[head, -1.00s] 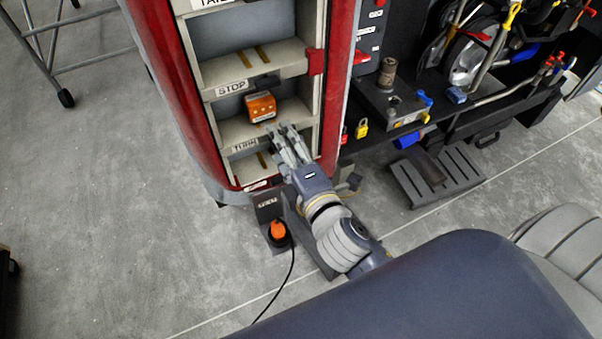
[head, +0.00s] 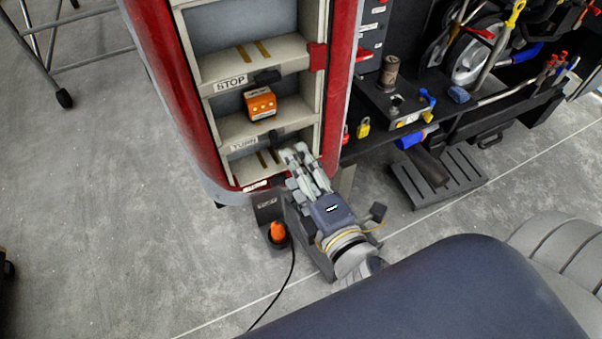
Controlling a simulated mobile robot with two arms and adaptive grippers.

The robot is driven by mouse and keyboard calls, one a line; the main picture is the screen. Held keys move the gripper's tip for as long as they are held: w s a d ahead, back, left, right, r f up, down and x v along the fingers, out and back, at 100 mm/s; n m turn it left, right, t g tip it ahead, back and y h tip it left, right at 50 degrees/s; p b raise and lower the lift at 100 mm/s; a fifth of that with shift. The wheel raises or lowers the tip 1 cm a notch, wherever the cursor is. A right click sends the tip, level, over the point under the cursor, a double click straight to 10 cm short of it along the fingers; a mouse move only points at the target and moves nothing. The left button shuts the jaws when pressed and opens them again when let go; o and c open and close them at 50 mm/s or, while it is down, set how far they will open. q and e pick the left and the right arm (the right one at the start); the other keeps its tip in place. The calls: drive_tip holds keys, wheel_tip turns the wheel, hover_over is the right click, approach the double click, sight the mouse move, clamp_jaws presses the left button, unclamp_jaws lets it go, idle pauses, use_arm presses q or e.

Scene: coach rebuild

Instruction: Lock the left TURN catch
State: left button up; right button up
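The rack's TURN label (head: 244,145) is on the lip of a lower shelf, below the STOP label (head: 231,84). A small dark piece (head: 270,136) lies beside the TURN label, possibly a catch; its position is unclear. My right gripper (head: 297,151) is just right of and below that piece, at the front of the rack. Its fingers lie close together, and I cannot tell whether they touch anything or how far they are open. They hide part of the lower right of the rack. My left gripper is not in view.
An orange box (head: 260,103) sits on the shelf above TURN. A red catch (head: 317,56) is at the rack's right edge. An orange tool (head: 278,231) with a cable stands in a dark holder below.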

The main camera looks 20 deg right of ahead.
drive_tip(key=shift+s, duration=0.25)
idle(0.4)
